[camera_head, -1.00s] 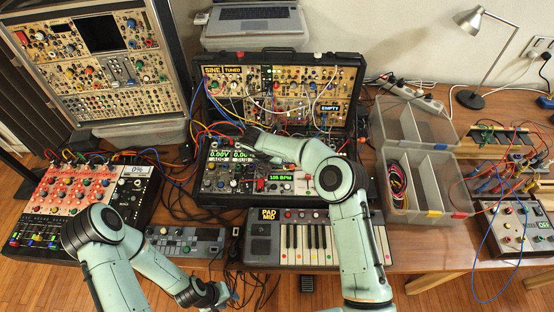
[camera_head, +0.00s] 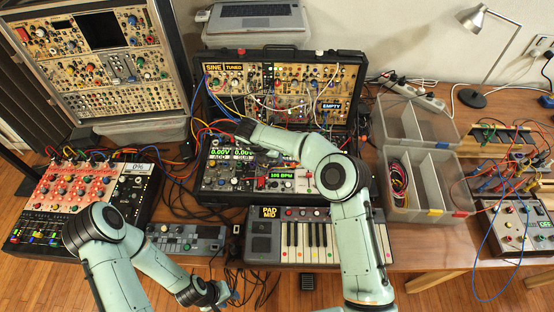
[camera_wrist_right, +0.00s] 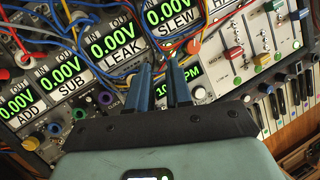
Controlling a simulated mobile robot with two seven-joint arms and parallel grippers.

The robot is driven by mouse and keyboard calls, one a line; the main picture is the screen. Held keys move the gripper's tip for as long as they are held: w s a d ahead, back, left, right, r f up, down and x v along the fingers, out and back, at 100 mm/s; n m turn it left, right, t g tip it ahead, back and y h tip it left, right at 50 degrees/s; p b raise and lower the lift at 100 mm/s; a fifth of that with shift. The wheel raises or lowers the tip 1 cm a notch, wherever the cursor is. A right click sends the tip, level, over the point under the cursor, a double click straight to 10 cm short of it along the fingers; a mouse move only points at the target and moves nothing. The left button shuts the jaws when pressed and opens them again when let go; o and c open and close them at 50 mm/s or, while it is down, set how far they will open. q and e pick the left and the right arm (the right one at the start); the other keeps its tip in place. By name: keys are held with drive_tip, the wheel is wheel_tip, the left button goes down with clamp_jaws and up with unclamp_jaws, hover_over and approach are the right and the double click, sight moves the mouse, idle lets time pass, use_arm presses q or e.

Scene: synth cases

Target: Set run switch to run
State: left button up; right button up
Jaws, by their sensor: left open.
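The clock module with its green "105 BPM" display (camera_head: 282,175) sits low in the open synth case (camera_head: 345,150). A small red part (camera_head: 261,183) stands just left of the display; I cannot tell if it is the run switch or how it is set. My right gripper (camera_head: 243,132) is over the case, left of and above the display. In the right wrist view its two blue fingers (camera_wrist_right: 160,75) stand apart, partly covering the BPM display (camera_wrist_right: 190,76). My left gripper (camera_head: 219,296) is open and low at the front, away from the case.
Patch cables cross the case. A small keyboard (camera_head: 309,237) and a grey groovebox (camera_head: 185,241) lie in front. A red-panelled mixer (camera_head: 80,196) stands left. Clear plastic bins (camera_head: 428,181) and a lamp (camera_head: 484,25) stand right.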

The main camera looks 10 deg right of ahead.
drive_tip(key=v, duration=0.9)
drive_tip(key=shift+a+r, duration=0.2)
drive_tip(key=shift+r, duration=0.05)
drive_tip(key=shift+s, duration=0.1)
